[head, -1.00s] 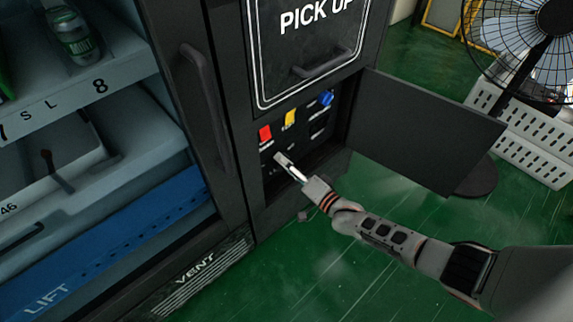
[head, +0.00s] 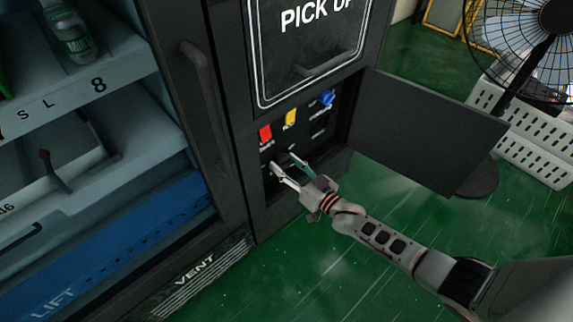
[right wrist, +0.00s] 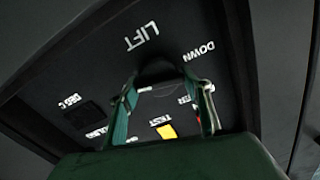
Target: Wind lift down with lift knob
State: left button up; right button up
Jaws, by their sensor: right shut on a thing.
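The lift knob (right wrist: 160,70) is a dark round knob on the control panel, between the LIFT and DOWN labels in the right wrist view. My right gripper (right wrist: 165,90) is shut on it, one finger on each side. In the head view my right gripper (head: 282,162) reaches into the panel recess and its fingers hide the knob. The blue lift (head: 110,247), lettered LIFT, lies low inside the machine, below the bottom shelf. My left gripper is not in view.
Red (head: 265,134), yellow (head: 290,117) and blue (head: 327,98) controls sit above my right gripper. The open panel door (head: 430,130) stands out to the right. A fan (head: 535,40) and white crates (head: 535,145) are behind it. Green floor lies clear in front.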

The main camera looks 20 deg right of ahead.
jog(key=n, duration=0.4)
jog(key=shift+a, duration=0.1)
jog(key=shift+n+b, duration=0.3)
jog(key=shift+n, duration=1.3)
jog(key=o, duration=1.1)
jog(key=shift+o, duration=0.2)
jog(key=shift+s, duration=0.15)
jog(key=v, duration=1.1)
jog(key=shift+s, duration=0.4)
